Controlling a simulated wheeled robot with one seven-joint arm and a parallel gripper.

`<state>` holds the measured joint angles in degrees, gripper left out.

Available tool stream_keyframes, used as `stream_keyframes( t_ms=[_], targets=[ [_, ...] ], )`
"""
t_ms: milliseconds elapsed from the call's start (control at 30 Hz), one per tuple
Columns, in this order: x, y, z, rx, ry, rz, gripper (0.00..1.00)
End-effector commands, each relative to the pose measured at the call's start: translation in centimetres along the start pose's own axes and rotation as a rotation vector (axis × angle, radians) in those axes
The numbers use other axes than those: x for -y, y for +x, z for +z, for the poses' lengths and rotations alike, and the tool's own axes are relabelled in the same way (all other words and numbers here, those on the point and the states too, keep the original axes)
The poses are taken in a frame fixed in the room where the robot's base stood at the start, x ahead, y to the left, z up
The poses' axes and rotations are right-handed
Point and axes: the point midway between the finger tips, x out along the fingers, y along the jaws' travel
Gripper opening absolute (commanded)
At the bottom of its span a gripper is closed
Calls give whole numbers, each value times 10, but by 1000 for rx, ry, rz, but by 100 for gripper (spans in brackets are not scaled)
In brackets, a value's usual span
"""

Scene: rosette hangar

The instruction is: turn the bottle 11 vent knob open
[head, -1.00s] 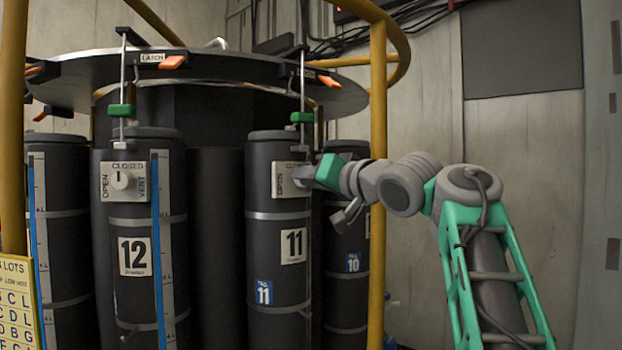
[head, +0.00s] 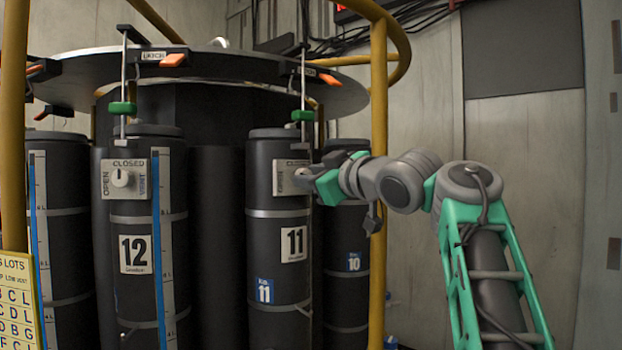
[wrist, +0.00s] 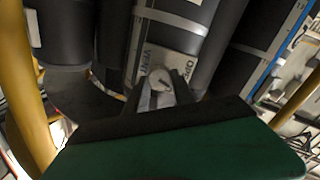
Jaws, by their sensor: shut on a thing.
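Bottle 11 (head: 258,225) is a dark upright cylinder with a white "11" label. The bottle 11 vent knob (wrist: 160,81) is a pale round knob between my two dark fingers. My gripper (head: 306,178) reaches in from the right and is shut on this knob; the fingers show on both sides of it in the wrist view (wrist: 158,90). The gripper hides much of the knob in the head view, and I cannot read its pointer clearly.
Bottle 12 (head: 130,205) stands left with its own vent knob (head: 122,178). Bottle 10 (head: 346,240) is behind my gripper. A yellow post (head: 378,260) stands close by my wrist. The round rack top (head: 220,66) with orange latches overhangs the bottles.

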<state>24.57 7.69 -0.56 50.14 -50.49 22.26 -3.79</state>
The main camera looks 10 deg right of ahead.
Motion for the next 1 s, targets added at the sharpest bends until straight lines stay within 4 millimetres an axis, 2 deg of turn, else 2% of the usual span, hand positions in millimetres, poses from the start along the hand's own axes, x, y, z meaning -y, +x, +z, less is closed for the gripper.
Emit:
stream_keyframes(
  t_ms=[200, 500, 1000],
  targets=[
    [1, 0, 0, -1, -183, 0, 0],
    [1, 0, 0, -1, -353, 1, 0],
    [1, 0, 0, -1, -418, 0, 0]
  ],
)
